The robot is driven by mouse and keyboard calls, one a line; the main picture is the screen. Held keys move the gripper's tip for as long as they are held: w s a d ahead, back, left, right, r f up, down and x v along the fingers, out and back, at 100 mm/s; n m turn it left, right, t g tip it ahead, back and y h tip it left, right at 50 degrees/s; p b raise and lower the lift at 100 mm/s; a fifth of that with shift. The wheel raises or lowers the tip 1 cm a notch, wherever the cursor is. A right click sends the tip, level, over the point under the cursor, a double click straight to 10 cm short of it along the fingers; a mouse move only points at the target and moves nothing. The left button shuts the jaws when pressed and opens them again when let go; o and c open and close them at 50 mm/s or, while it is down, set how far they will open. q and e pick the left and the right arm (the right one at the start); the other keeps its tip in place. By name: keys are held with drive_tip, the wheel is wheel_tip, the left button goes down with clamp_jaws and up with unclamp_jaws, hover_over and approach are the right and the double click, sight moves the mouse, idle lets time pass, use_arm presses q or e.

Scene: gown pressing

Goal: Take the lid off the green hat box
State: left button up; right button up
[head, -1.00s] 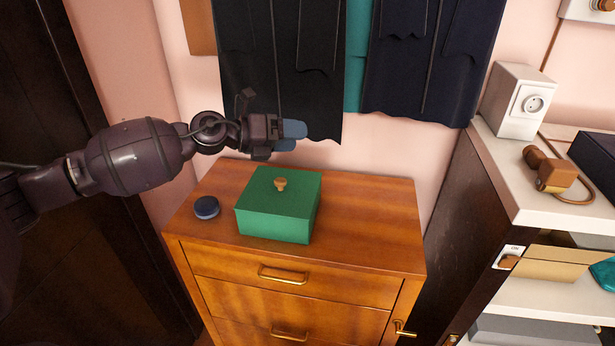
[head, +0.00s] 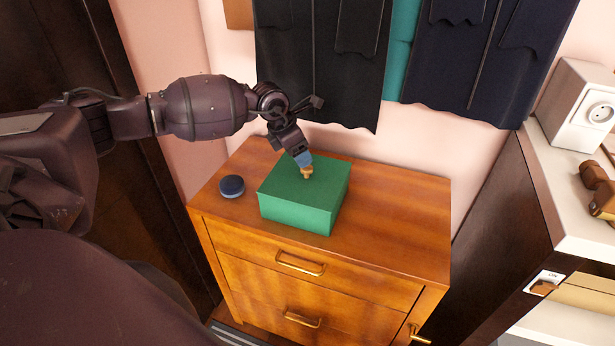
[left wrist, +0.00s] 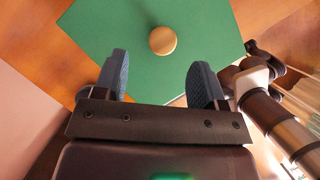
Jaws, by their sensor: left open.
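The green hat box (head: 300,208) stands on the wooden chest of drawers, with its lid (head: 327,176) on and a round wooden knob (head: 307,173) on top. In the left wrist view the green lid (left wrist: 215,60) lies beyond my fingers, with the knob (left wrist: 163,40) roughly centred ahead of the gap between them. My left gripper (head: 304,161) points down at the knob, just above or beside it; contact cannot be told. The left wrist view shows the left gripper (left wrist: 158,78) open with nothing between its fingers. My right gripper is not in view.
A dark blue round object (head: 232,186) sits on the chest top (head: 400,205) left of the box. The chest top right of the box is clear. Dark gowns (head: 320,60) hang behind. A white shelf unit (head: 570,190) stands at the right.

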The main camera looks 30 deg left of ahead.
sight(307, 168)
use_arm(q)
drive_tip(key=shift+p+x, duration=0.55)
drive_tip(key=shift+x, duration=2.6)
drive_tip(key=shift+s+d, duration=0.15)
drive_tip(key=c, duration=1)
